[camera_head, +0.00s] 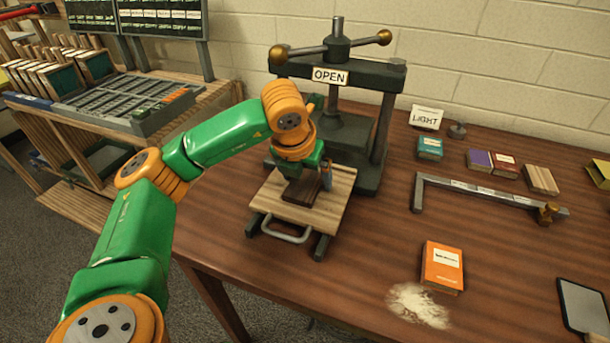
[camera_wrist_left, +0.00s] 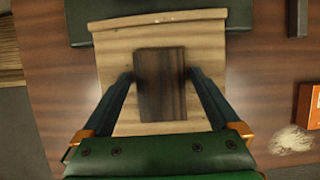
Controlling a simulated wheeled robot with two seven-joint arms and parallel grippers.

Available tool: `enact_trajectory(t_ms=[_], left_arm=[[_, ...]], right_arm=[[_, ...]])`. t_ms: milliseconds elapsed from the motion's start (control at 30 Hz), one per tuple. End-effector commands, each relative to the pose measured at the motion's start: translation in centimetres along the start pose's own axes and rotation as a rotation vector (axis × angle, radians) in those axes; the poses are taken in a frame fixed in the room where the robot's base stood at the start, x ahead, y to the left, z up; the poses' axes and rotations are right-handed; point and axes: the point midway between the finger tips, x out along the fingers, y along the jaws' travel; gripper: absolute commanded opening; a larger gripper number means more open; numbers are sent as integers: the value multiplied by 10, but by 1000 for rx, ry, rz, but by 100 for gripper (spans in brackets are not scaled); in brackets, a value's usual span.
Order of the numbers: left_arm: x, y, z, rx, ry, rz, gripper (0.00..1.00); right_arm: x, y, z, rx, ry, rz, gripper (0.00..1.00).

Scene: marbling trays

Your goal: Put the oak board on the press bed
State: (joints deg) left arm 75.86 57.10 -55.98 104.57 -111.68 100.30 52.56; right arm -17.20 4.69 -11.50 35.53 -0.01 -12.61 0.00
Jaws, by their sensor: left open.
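The press bed (camera_head: 340,185) is a pale striped wooden slab with a metal handle at its front. A dark brown wooden board (camera_wrist_left: 161,85) lies on it, near the middle, in the left wrist view. My left gripper (camera_wrist_left: 160,76) is open, with one finger on each side of this board and a narrow gap visible beside it. In the head view my gripper and wrist partly cover the board. A smaller pale brown striped wooden block (camera_head: 541,180) lies at the right of the table. I cannot tell by look alone which piece is oak. My right gripper is not in view.
The press frame (camera_head: 383,125), with an OPEN sign (camera_head: 330,76), stands behind the bed. A metal bracket (camera_head: 480,190), small books (camera_head: 430,148), a LIGHT card (camera_head: 426,117), an orange box (camera_head: 442,266) and a tablet (camera_head: 583,307) lie to the right. The table between bed and bracket is clear.

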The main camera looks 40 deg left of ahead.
Motion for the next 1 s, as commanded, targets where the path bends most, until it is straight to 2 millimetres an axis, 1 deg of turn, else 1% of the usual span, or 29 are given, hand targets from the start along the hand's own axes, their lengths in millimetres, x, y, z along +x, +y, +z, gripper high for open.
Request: enact_trajectory(t_ms=[233,300,367,467,567,600,733,833,1000], left_arm=[[0,0,-1,2,6,1,100],[-7,0,2,2,6,2,100],[-12,-1,1,2,3,-1,100],[-36,-1,2,4,-2,-2,100],[-66,-1,2,2,-3,-2,100],[-80,0,4,2,-3,-1,100],[-112,0,4,3,-2,2,100],[-122,0,3,2,-1,1,100],[-125,0,2,1,3,1,100]], right_arm=[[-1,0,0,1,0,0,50],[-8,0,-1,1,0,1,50],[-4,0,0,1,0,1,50],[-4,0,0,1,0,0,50],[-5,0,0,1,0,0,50],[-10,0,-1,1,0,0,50],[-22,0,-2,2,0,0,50],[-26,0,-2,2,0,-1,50],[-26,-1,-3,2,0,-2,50]])
